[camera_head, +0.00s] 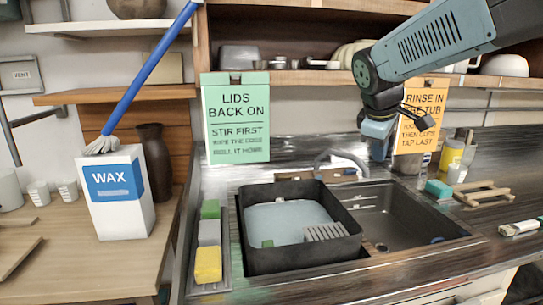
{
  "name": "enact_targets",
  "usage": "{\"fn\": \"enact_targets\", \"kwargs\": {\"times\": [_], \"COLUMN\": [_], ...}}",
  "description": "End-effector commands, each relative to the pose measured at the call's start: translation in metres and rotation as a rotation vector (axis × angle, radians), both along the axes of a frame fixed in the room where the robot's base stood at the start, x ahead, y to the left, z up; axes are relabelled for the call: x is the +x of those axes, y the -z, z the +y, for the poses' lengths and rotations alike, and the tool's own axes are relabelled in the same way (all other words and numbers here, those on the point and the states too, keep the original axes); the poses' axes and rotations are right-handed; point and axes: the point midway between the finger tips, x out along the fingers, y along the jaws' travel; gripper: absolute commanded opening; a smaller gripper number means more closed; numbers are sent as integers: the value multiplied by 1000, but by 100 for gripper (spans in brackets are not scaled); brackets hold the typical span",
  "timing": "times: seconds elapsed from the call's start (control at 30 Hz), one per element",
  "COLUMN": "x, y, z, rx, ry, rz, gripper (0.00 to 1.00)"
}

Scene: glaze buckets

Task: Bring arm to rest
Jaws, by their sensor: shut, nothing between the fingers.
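My arm reaches in from the upper right, and its end bends downward in front of the orange notice (420,112). My gripper (379,143) points down above the back of the sink counter, to the right of the black tub (300,258). It is shut and holds nothing. It is apart from the tub and the counter. The fingertips are small and dark in this view.
The tub holds pale liquid and stands in the sink (405,215). A wax box (118,200) with a blue-handled brush (150,75) stands left. Sponges (208,262) line a tray. Shelves (290,78) run behind my arm. A wooden rack (482,194) lies right.

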Motion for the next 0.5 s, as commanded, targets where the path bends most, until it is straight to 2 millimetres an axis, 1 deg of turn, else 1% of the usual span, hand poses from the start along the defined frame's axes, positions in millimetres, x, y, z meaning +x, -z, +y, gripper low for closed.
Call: {"fn": "enact_targets", "kwargs": {"times": [0.03,0.2,0.4,0.5], "x": [-18,-69,-123,-143], "y": [1,11,30,39], "z": [-1,0,4,7], "rx": [46,213,418,505], "ry": [57,261,494,589], "rz": [-25,-93,-156,-176], "gripper": [0,0,0,0]}}
